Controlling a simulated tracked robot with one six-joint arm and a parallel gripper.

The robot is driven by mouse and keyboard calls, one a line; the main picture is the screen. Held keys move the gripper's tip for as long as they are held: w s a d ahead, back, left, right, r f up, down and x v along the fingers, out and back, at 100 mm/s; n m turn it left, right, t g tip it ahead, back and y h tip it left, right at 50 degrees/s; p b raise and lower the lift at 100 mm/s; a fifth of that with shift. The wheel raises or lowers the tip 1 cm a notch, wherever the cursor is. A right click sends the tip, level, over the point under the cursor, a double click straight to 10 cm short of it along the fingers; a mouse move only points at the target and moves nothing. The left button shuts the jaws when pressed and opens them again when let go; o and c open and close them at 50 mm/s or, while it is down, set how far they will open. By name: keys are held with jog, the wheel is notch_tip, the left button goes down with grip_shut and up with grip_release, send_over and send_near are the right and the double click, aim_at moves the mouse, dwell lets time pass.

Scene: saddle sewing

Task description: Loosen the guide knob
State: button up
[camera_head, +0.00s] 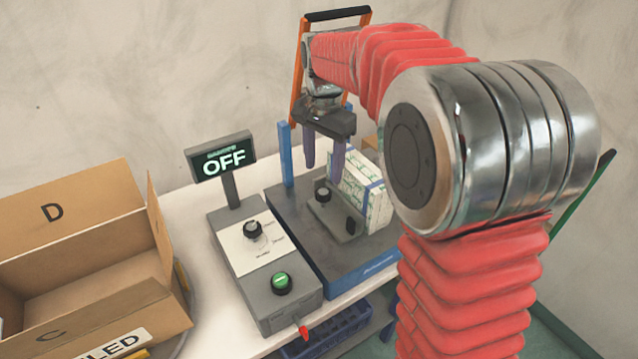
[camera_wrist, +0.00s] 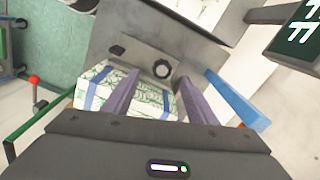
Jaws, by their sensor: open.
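The guide knob (camera_head: 323,194) is a small round black knob on a grey guide plate (camera_head: 336,217), which lies on the sewing machine's dark blue-grey bed (camera_head: 370,258). My gripper (camera_head: 323,172) is open and empty, with its two purple fingers pointing down above the knob. In the wrist view the knob (camera_wrist: 161,69) shows between the two fingertips (camera_wrist: 158,76), apart from both. A white-and-green stack with blue bands (camera_head: 366,190) stands beside the guide; it also shows in the wrist view (camera_wrist: 104,82), partly behind a finger.
A control box (camera_head: 264,262) with a black dial (camera_head: 253,230), a green button (camera_head: 281,283) and a red-tipped lever (camera_head: 303,330) stands left. Its sign (camera_head: 221,157) reads OFF. A blue post (camera_head: 286,153) rises close to my gripper. A cardboard box (camera_head: 70,240) is at far left.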

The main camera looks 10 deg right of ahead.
aim_at(322, 193)
jog(key=shift+w+f, duration=0.35)
jog(key=shift+w, duration=0.1)
jog(key=shift+f, duration=3.75)
jog(key=shift+c, duration=0.3)
jog(key=c, duration=0.9)
jog(key=shift+a, duration=0.2)
jog(key=shift+c, duration=0.5)
jog(key=shift+d, duration=0.15)
